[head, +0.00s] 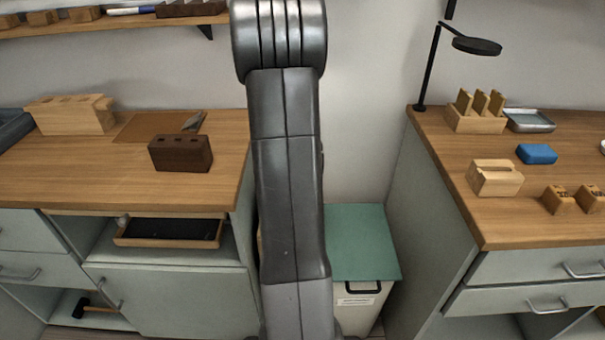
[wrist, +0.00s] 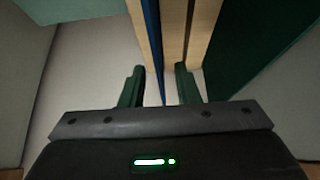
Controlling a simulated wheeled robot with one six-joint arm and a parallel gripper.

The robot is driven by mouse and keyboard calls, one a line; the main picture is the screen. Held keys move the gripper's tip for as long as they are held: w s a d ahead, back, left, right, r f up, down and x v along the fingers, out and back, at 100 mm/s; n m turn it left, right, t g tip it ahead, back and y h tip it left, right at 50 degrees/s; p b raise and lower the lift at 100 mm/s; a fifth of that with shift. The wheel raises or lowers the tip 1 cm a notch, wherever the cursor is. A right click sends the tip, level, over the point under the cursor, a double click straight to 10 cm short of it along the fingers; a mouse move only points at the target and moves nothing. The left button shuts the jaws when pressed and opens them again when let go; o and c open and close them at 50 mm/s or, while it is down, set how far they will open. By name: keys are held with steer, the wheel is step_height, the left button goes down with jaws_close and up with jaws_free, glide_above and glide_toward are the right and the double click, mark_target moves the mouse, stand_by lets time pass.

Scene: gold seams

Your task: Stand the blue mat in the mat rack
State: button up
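In the wrist view the blue mat (wrist: 154,35) shows edge-on as a thin blue strip. It runs between the pale wooden slats of what looks like the mat rack (wrist: 175,28); how deep it sits between them I cannot tell. My gripper (wrist: 160,68) is open, its two dark green fingers on either side of the blue strip. A gap shows between each finger and the strip, so neither appears to touch it. In the head view my arm hides the gripper, the blue mat and most of the rack.
A dark green panel (wrist: 250,45) stands close right of the slats. In the head view a bin with a green top (head: 362,243) stands between the left counter (head: 60,185) and the right counter (head: 440,140). Wooden blocks and small items occupy both counters.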

steer(key=shift+p+v, duration=1.75)
steer(key=shift+v, duration=2.6)
step_height(320, 180, up, 6)
steer(key=p, duration=0.4)
steer(key=shift+p, duration=0.4)
steer(key=shift+f, duration=0.2)
steer(key=f+b, duration=0.2)
steer(key=f, duration=0.1)
steer(key=f+b, duration=0.3)
steer(key=shift+w+f+b, duration=0.2)
steer(key=shift+f+b, duration=0.1)
steer(key=shift+f, duration=0.05)
steer(key=shift+w+f, duration=0.45)
